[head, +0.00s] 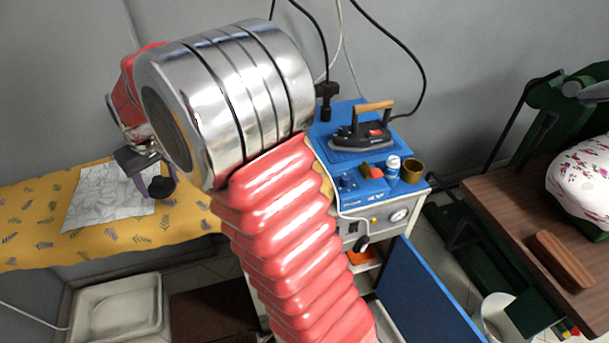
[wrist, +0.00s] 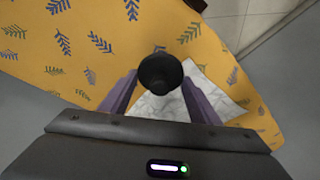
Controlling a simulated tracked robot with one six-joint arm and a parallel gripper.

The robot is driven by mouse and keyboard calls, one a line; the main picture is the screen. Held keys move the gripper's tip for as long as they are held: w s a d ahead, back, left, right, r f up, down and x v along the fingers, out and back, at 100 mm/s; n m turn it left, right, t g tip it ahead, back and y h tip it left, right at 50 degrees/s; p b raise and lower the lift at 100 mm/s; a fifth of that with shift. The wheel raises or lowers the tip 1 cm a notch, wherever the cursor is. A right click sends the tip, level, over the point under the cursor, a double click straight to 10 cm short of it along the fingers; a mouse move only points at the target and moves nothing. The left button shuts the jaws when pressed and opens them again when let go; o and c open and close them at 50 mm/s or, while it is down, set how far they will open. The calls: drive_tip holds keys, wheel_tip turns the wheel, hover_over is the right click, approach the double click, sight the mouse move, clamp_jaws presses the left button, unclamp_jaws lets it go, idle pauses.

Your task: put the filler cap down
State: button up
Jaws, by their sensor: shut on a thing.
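My gripper (wrist: 159,82) is shut on the black filler cap (wrist: 160,70), which sits between the two purple fingers. In the wrist view the cap is over the yellow leaf-patterned board cover (wrist: 60,45). A white crumpled cloth or paper lies under and behind it. In the head view the cap (head: 161,187) shows dark at the fingertips, beside the white cloth (head: 105,195). I cannot tell the exact height of the cap above the board.
A blue-topped steam station (head: 355,222) stands to the right, with an iron (head: 362,135), a small white bottle (head: 393,166) and a brown cup (head: 412,171). A white basin (head: 118,308) is below the board.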

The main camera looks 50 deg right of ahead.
drive_tip(key=s+d+r+n, duration=0.1)
drive_tip(key=s+d+r, duration=0.1)
drive_tip(key=s+d, duration=0.4)
drive_tip(key=s+d+r+n, duration=0.1)
drive_tip(key=s+d, duration=0.6)
drive_tip(key=d, duration=0.8)
drive_tip(key=s+d+r+n, duration=0.1)
drive_tip(key=s+d+r, duration=0.2)
drive_tip(key=s+d, duration=0.4)
drive_tip(key=d, duration=0.3)
drive_tip(key=shift+d+r+y, duration=0.15)
drive_tip(key=shift+d+y, duration=0.25)
drive_tip(key=shift+f, duration=3.15)
drive_tip(key=shift+f, duration=1.85)
drive_tip(key=shift+f, duration=0.1)
